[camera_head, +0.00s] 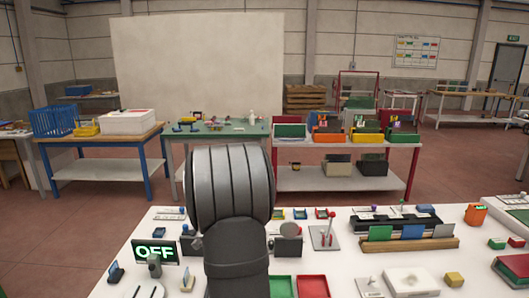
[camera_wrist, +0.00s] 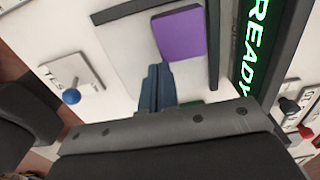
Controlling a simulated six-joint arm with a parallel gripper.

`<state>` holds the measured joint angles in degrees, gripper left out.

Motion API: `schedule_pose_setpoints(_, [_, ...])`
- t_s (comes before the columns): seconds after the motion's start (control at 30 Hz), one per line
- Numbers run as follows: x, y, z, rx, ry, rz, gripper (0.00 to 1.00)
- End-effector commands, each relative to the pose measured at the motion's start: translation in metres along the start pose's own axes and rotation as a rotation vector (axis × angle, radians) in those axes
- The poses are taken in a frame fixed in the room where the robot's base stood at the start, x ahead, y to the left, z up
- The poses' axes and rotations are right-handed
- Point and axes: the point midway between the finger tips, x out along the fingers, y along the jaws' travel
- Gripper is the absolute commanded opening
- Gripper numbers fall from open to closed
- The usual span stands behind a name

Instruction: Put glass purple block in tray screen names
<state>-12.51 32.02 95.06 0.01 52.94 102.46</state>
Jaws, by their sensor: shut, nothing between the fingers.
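The purple block (camera_wrist: 180,33) lies on a pale grey panel (camera_wrist: 125,45) between dark bars in the wrist view. I do not make it out in the head view, where my arm covers the middle. My gripper (camera_wrist: 156,72) is shut and empty, its tips by the block's lower left edge; I cannot tell if they touch. A screen (camera_wrist: 256,45) beside the panel reads READY in green. A green tray (camera_head: 282,287) and a red tray (camera_head: 313,287) lie at the table's front.
A blue-knobbed switch (camera_wrist: 71,96) stands left of the panel in the wrist view.

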Motion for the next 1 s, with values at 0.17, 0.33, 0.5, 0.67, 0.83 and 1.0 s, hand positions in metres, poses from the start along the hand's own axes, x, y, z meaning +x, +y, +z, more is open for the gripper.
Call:
schedule_pose_setpoints(0.17, [-0.004, 0.0, 0.0, 0.0, 0.0, -0.001, 0.0])
schedule_pose_setpoints(0.33, [-0.018, -0.001, 0.0, 0.0, 0.0, -0.002, 0.0])
schedule_pose_setpoints(0.5, [-0.032, -0.001, 0.0, 0.0, -0.001, -0.002, 0.0])
schedule_pose_setpoints(0.67, [-0.044, 0.0, 0.0, 0.0, 0.0, -0.001, 0.0])
schedule_pose_setpoints(0.83, [-0.058, -0.001, 0.0, 0.0, 0.0, -0.002, 0.0])
schedule_pose_setpoints(1.0, [-0.072, 0.0, 0.0, 0.0, 0.0, -0.002, 0.0])
